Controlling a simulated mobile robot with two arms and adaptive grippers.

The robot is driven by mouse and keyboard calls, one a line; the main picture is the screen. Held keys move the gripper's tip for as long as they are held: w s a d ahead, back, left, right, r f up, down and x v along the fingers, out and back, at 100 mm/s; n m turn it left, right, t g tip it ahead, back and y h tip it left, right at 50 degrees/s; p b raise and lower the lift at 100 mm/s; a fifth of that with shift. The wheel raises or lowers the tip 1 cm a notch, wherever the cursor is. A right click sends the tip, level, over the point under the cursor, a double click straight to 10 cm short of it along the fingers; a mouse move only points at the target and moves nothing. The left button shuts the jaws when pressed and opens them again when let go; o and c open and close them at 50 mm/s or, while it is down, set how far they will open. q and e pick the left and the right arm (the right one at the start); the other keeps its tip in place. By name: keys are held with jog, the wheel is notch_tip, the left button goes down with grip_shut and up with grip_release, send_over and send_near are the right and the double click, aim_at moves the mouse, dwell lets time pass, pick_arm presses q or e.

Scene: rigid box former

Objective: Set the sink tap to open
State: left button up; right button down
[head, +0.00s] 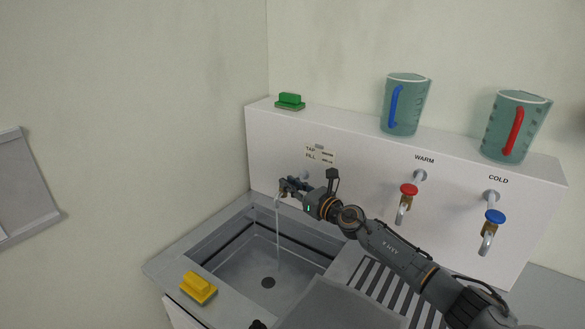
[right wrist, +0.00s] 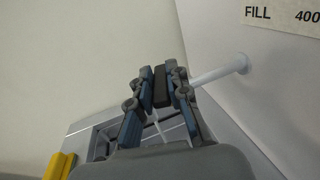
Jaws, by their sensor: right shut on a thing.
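The sink tap comes out of the white back panel on a pale pipe (right wrist: 222,72), below the TAP FILL label. Its spout is over the sink basin (head: 240,272), and a thin stream of water (head: 278,240) falls from it into the basin. My right gripper (head: 287,187) is at the tap, shut on its dark handle. In the right wrist view, the fingers of my right gripper (right wrist: 166,88) close on the dark handle, in front of the pipe. The gripper hides most of the tap in the head view. My left gripper does not show.
A red-handled warm tap (head: 408,190) and a blue-handled cold tap (head: 494,217) stand to the right. Two measuring jugs (head: 410,115) (head: 520,140) and a green block (head: 290,101) sit on the ledge. A yellow block (head: 198,288) lies on the sink's front-left rim.

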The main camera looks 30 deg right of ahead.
pick_arm(q)
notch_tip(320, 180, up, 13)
jog(key=p, duration=1.1)
pick_arm(e)
jog(key=a+m+g+h+b, duration=0.1)
jog(key=m+g+h+b, duration=0.2)
jog(key=m+h+b, duration=0.1)
jog(key=w+a+m+g+h+b, duration=0.1)
jog(key=m+g+h+b, duration=0.3)
jog(key=h, duration=0.5)
jog(key=w+a+m+g+h+b, duration=0.1)
jog(key=a+m+g+h+b, duration=0.1)
jog(key=m+g+h+b, duration=0.2)
jog(key=shift+w+f+m+h+b, duration=0.1)
jog(key=shift+m+h+b, duration=0.15)
jog(key=shift+m+h, duration=0.5)
jog(key=shift+w+f+m+h+b, duration=0.1)
jog(key=shift+m+h+b, duration=0.25)
jog(key=shift+m, duration=0.6)
pick_arm(q)
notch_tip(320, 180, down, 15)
jog(key=b, duration=0.1)
jog(key=shift+b, duration=0.35)
pick_arm(e)
jog(key=shift+r+m+g+h, duration=0.35)
jog(key=shift+m+g, duration=0.15)
jog(key=shift+g, duration=0.3)
jog(key=shift+r, duration=0.1)
